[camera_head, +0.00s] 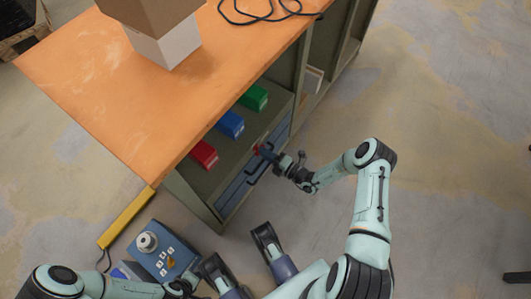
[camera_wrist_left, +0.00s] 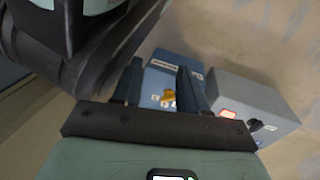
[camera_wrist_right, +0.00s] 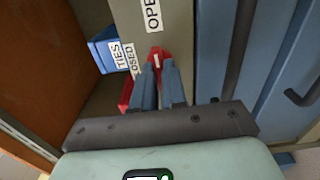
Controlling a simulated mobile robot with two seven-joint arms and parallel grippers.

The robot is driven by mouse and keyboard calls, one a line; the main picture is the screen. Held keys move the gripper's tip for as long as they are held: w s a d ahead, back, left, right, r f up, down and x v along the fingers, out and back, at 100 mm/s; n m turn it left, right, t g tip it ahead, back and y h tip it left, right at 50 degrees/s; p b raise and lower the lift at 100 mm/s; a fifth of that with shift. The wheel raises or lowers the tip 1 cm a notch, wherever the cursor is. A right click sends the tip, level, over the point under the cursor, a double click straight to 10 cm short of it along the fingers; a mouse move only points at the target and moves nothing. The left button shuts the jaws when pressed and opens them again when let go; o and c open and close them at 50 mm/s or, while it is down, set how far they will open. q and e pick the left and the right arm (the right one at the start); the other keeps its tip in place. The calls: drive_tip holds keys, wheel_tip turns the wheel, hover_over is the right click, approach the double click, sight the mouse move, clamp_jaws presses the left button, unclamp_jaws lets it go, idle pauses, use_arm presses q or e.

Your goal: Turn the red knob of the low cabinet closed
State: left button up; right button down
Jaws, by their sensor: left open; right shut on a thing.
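The red knob (camera_wrist_right: 157,55) is on the front of the low cabinet (camera_wrist_right: 180,30), with a white mark on its face. It also shows small in the head view (camera_head: 258,148). A label starting "OPE" is above it in the right wrist view; a partly hidden label ending "OSED" is to its left. My right gripper (camera_wrist_right: 160,66) is shut on the red knob, its fingers on either side. My left gripper (camera_wrist_left: 158,68) is open and empty, far from the knob, over a blue box with a yellow knob.
Red (camera_head: 204,154), blue (camera_head: 230,124) and green (camera_head: 254,97) bins stand on the shelf under the orange tabletop (camera_head: 120,95). Blue-grey drawers (camera_head: 240,188) with dark handles are beside the knob. A blue control box (camera_head: 163,255) and a grey box (camera_wrist_left: 252,105) are near my left gripper.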

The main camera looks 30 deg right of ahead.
use_arm(q)
drive_tip(key=w+r+t+p, duration=0.2)
drive_tip(key=w+r+p, duration=0.1)
drive_tip(key=w+r, duration=0.3)
drive_tip(key=s+d+r+g+p, duration=0.1)
drive_tip(key=s+d+r+p, duration=0.1)
drive_tip(key=s, duration=0.3)
drive_tip(key=shift+s+d+r+m+h+p, duration=0.15)
drive_tip(key=shift+d+r+m+h+p, duration=0.25)
drive_tip(key=shift+d+p, duration=0.25)
use_arm(e)
drive_tip(key=n, duration=1.7)
use_arm(q)
drive_tip(key=shift+s+d, duration=0.1)
drive_tip(key=shift+s, duration=0.05)
use_arm(e)
drive_tip(key=shift+n, duration=0.4)
drive_tip(key=c, duration=1.2)
unclamp_jaws()
use_arm(q)
drive_tip(key=shift+s+d+r+g+p, duration=0.35)
drive_tip(key=shift+s+r+p, duration=0.15)
drive_tip(key=shift+s, duration=0.2)
drive_tip(key=shift+s+d+r+g+p, duration=0.35)
drive_tip(key=shift+s+r, duration=0.2)
drive_tip(key=shift+s, duration=0.1)
use_arm(e)
drive_tip(key=shift+v, duration=6.7)
